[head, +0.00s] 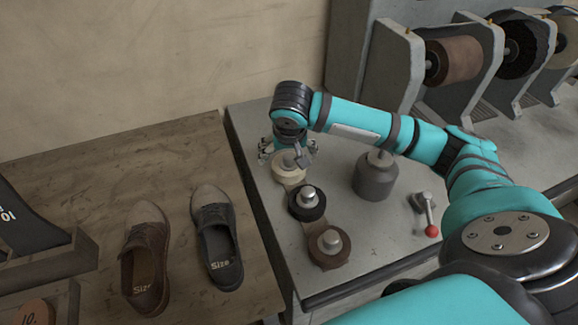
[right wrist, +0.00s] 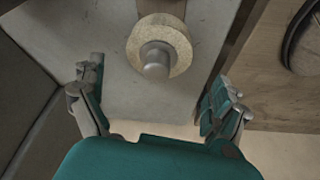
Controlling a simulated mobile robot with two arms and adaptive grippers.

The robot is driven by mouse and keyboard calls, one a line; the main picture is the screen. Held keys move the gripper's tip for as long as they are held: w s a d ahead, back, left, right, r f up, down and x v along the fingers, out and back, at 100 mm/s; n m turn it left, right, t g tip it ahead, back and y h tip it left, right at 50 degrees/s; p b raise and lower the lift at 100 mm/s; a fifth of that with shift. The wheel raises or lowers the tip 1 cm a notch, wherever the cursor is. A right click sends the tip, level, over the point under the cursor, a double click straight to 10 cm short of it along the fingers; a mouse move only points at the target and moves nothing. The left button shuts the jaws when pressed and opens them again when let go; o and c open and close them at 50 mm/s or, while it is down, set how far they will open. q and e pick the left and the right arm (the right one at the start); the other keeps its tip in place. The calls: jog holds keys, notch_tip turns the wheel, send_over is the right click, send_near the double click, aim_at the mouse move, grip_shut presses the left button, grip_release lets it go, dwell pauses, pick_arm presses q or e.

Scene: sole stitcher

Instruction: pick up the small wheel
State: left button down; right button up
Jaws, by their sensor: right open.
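Three small wheels with grey metal hubs stand in a row on the grey metal bench: a cream wheel (head: 288,175), a black wheel (head: 307,206) and a brown wheel (head: 327,258). My right gripper (head: 285,155) is open and points down over the cream wheel, partly covering its far side. In the right wrist view, the cream wheel (right wrist: 182,47) and its hub show ahead of the spread fingers of my right gripper (right wrist: 156,88). Nothing is between the fingertips, and neither finger visibly touches the wheel. My left gripper is out of view.
A grey round pot (head: 375,178) and a red-knobbed lever (head: 432,230) stand right of the wheels. A wooden table (head: 90,172) with two shoes (head: 146,262) adjoins at left.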

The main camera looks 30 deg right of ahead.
aim_at(289, 156)
jog(key=x, duration=0.5)
jog(key=shift+s+d+f, duration=0.1)
jog(key=shift+s+d, duration=0.05)
jog(key=shift+s, duration=0.05)
jog(key=shift+c, duration=0.4)
jog(key=c, duration=1.2)
jog(key=shift+r, duration=0.45)
jog(key=shift+c, duration=0.8)
notch_tip(289, 156, up, 9)
jog(key=shift+r, duration=0.15)
jog(key=shift+c, duration=0.8)
